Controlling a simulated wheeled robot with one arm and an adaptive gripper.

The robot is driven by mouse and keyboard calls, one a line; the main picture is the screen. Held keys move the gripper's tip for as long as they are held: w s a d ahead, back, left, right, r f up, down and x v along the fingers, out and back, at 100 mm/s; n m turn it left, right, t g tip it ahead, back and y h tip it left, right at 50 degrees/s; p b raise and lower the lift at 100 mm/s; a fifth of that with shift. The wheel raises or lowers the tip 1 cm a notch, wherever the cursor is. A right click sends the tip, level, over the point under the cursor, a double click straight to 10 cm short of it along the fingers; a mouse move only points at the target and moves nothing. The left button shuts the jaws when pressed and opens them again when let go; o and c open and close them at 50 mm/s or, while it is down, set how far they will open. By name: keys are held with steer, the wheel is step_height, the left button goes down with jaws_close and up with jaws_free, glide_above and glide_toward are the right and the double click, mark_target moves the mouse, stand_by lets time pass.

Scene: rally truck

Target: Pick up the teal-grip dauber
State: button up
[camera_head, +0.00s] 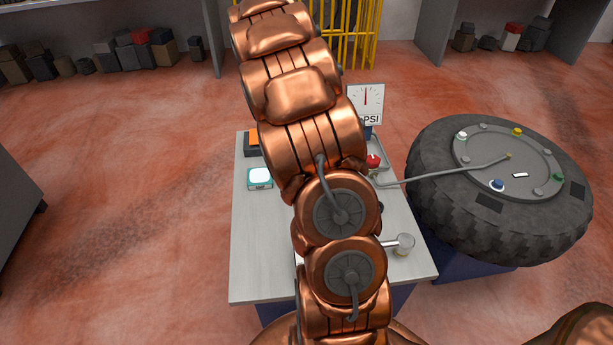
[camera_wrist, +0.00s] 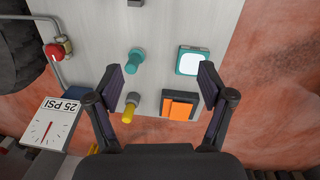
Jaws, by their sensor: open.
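The teal-grip dauber (camera_wrist: 135,59) stands on the pale table in the wrist view, left of centre, with a dark grey end. A second dauber with a yellow grip (camera_wrist: 128,112) stands close by, below it in the picture. My gripper (camera_wrist: 160,79) is open and empty above the table. Its left finger is near the daubers in the picture, and the teal one appears just inside that finger. I cannot tell the height between them. In the head view my arm hides both daubers and the gripper.
The table (camera_head: 260,270) also holds a teal-framed white-faced box (camera_wrist: 192,61), an orange block (camera_wrist: 178,107) on a dark base, a red knob (camera_wrist: 55,51) on a pipe, a PSI gauge board (camera_head: 366,101) and a clear-topped item (camera_head: 404,243).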

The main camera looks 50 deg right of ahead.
steer(key=shift+m+t+y, duration=0.3)
steer(key=shift+m+t, duration=0.1)
steer(key=shift+m, duration=0.3)
steer(key=w+d+f+b, duration=0.1)
steer(key=d+f+b, duration=0.1)
steer(key=d+f, duration=0.3)
steer(key=w+d+f+b, duration=0.1)
steer(key=d+f+b, duration=0.1)
steer(key=d+f, duration=0.2)
steer(key=w+d+f+b, duration=0.1)
steer(key=d+f+b, duration=0.1)
steer(key=d+f, duration=0.3)
steer(key=shift+w+d+f, duration=0.15)
steer(key=shift+d+f, duration=0.05)
steer(key=shift+f, duration=0.95)
steer(key=shift+w+d+f, duration=0.1)
steer(key=shift+d+f, duration=0.05)
steer(key=shift+f, duration=2.35)
steer(key=shift+w+a+f+b, duration=0.15)
steer(key=shift+f+b, duration=0.35)
steer(key=shift+f, duration=1.95)
steer(key=shift+c, duration=0.3)
steer(key=c, duration=1.2)
